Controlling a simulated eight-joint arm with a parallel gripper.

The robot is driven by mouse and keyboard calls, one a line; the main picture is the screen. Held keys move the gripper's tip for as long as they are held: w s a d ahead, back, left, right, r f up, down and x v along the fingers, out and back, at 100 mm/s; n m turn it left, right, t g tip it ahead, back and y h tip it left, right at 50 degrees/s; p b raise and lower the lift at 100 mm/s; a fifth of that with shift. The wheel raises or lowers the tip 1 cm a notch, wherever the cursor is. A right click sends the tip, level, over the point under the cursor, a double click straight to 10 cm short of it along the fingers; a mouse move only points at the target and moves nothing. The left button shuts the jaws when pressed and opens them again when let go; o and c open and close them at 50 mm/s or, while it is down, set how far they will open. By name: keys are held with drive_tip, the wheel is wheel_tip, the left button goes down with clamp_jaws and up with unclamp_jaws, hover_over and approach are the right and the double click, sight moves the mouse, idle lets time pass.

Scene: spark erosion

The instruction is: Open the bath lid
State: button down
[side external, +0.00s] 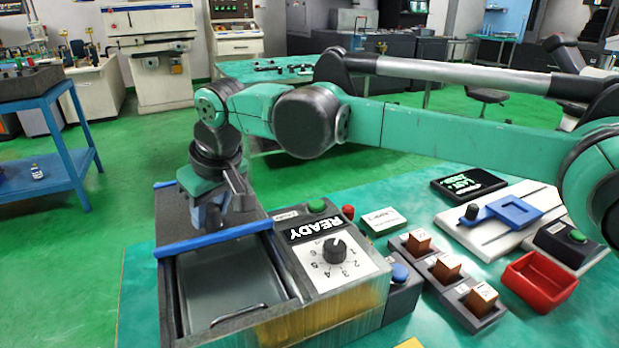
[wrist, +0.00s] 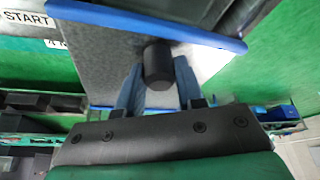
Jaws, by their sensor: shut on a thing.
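The bath (side external: 169,290) is an open-topped grey box in the side view, its front part uncovered. Its lid (side external: 212,240) is a grey panel with blue edges and lies over the back part of the box. The lid (wrist: 108,50) fills much of the wrist view, with a black knob (wrist: 157,62) standing on it. My gripper (side external: 210,216) is over the lid; in the wrist view its blue fingers (wrist: 157,88) are on either side of the knob, shut on it. In the side view the knob is hidden by my gripper.
A control panel with a READY display (side external: 319,229) and a dial (side external: 335,250) adjoins the bath on the right. A wire handle (side external: 238,316) shows in the bath. Copper-coloured blocks (side external: 447,268) on holders and a red tray (side external: 537,281) stand farther right on the green table.

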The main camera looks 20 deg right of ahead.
drive_tip(key=shift+w+a, duration=0.1)
drive_tip(key=shift+w, duration=0.7)
drive_tip(key=c, duration=0.5)
unclamp_jaws()
drive_tip(key=shift+c, duration=0.2)
drive_tip(key=shift+v, duration=2.85)
